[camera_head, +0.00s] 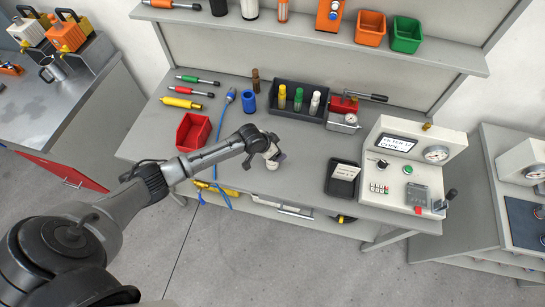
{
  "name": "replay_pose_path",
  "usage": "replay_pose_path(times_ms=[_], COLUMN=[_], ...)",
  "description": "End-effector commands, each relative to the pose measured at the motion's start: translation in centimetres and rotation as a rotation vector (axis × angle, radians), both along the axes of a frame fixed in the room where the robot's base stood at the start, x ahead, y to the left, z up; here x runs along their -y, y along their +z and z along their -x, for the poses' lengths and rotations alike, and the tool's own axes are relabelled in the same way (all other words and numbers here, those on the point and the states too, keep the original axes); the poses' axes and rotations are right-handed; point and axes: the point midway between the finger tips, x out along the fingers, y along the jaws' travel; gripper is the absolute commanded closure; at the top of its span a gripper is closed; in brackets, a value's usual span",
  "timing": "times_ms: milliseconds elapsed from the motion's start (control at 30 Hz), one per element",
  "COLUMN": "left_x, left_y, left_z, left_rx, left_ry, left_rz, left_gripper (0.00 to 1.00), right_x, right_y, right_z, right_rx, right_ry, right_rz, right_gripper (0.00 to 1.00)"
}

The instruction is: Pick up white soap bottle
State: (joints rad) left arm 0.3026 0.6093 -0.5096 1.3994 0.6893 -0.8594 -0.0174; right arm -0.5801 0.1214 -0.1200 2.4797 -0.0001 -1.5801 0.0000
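A white bottle (315,102) stands upright in the black tray (290,115) at the back of the workbench, to the right of a green-topped and a yellow-topped bottle. My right gripper is not in view.
A red bin (193,132), a blue cylinder (249,101) and a brown bottle (256,80) stand left of the tray. A red press with a gauge (344,105) and a control box (408,165) are to the right. A shelf (330,40) overhangs the back.

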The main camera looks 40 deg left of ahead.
Motion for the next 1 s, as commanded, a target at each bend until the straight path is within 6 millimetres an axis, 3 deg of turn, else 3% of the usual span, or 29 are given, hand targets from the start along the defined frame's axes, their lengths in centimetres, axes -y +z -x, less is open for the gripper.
replay_pose_path(times_ms=[300,1000], left_x=[0.02,0.03], left_y=[-0.23,-0.21], left_z=[-0.12,-0.11], left_rx=[-0.001,-0.001], left_ry=[0.0,0.0], left_rz=[0.0,0.0], left_gripper=[0.16,0.83], right_x=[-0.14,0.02], right_y=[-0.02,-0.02], right_z=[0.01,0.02], right_rx=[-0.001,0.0], right_ry=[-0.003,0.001], right_rz=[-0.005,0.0], right_gripper=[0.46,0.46])
